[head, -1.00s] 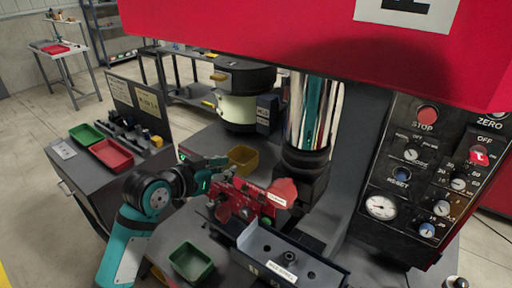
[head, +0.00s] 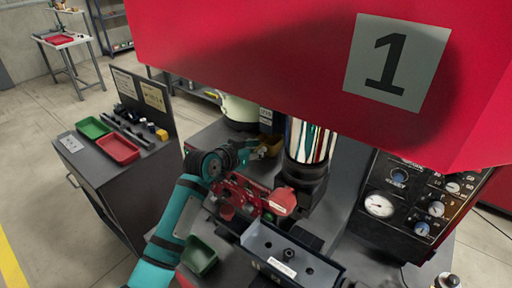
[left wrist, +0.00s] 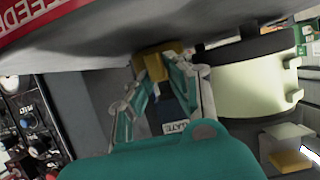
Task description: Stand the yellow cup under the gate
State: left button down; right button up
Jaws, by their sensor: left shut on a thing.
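The yellow cup (head: 273,143) is a small open tub, partly hidden behind my left gripper (head: 260,150) in the head view. In the left wrist view the cup (left wrist: 160,55) is between the fingertips of the left gripper (left wrist: 162,72), which is shut on it. The gate, a dark blue block with a white label (head: 266,115), is on the side of the pale round feeder bowl (head: 238,108). The gate (left wrist: 176,118) also shows between the fingers in the left wrist view. Whether the cup is directly below it is unclear. My right gripper is not in view.
A shiny column (head: 308,140) stands close right of the cup. A red fixture (head: 245,192) and a green tub (head: 199,256) are in front. A large red housing (head: 300,60) hangs overhead. A side cabinet with red and green trays (head: 118,149) is at left.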

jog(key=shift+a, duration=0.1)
pick_arm(q)
jog(key=c, duration=1.3)
grip_release()
jog(key=shift+f, duration=0.15)
jog(key=shift+o, duration=0.2)
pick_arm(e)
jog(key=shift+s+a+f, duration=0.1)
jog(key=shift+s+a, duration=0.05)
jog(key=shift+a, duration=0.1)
pick_arm(q)
jog(key=shift+r, duration=0.3)
jog(key=shift+s+a, duration=0.25)
jog(key=b+v, duration=0.2)
jog(key=v, duration=0.9)
jog(key=shift+s+b, duration=0.15)
jog(key=shift+b, duration=0.25)
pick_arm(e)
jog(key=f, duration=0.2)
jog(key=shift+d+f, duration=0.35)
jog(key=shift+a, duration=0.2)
